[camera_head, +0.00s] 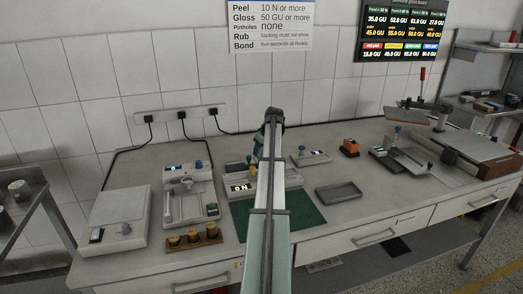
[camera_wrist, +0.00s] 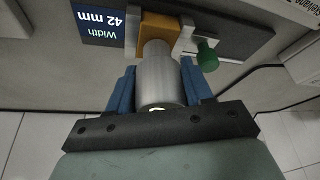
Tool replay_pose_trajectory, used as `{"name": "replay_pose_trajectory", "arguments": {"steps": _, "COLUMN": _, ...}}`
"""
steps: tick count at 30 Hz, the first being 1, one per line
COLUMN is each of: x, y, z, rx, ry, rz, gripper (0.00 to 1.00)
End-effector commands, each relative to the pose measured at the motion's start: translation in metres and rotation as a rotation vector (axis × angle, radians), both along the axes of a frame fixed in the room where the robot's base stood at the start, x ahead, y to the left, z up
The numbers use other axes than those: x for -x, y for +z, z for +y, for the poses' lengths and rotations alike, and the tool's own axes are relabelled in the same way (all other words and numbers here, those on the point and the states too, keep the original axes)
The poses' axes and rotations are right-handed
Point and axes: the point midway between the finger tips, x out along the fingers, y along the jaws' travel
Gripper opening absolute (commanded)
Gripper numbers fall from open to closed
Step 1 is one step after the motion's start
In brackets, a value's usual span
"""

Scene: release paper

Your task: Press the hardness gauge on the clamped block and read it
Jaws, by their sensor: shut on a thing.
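In the wrist view, my gripper (camera_wrist: 157,75) has its two blue fingers shut on a grey metal cylinder (camera_wrist: 162,82), apparently the hardness gauge. The cylinder's narrower far end overlaps an orange-brown block (camera_wrist: 158,20), which sits in a grey clamp with a green knob (camera_wrist: 207,55). I cannot tell whether the end touches the block. No reading on the gauge shows. A dark blue label (camera_wrist: 98,24) beside the block reads "Width 42 mm". In the head view, my arm hides most of the gripper, the gauge and the block.
In the head view, a device with an "0 N" display (camera_head: 240,188) stands by the green mat (camera_head: 305,214). A device with a lever (camera_head: 183,192), a rack of brown pots (camera_head: 193,238) and a white scale (camera_head: 116,219) are left. An empty dark tray (camera_head: 339,193) lies right.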

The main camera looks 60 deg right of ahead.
Motion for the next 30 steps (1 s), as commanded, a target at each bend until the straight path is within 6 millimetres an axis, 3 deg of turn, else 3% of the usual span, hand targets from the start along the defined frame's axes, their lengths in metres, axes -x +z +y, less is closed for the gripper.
{"name": "replay_pose_trajectory", "arguments": {"steps": 30, "x": -0.0001, "y": -0.0074, "z": 0.0000, "rx": 0.000, "ry": 0.000, "rz": 0.000, "gripper": 0.19}}
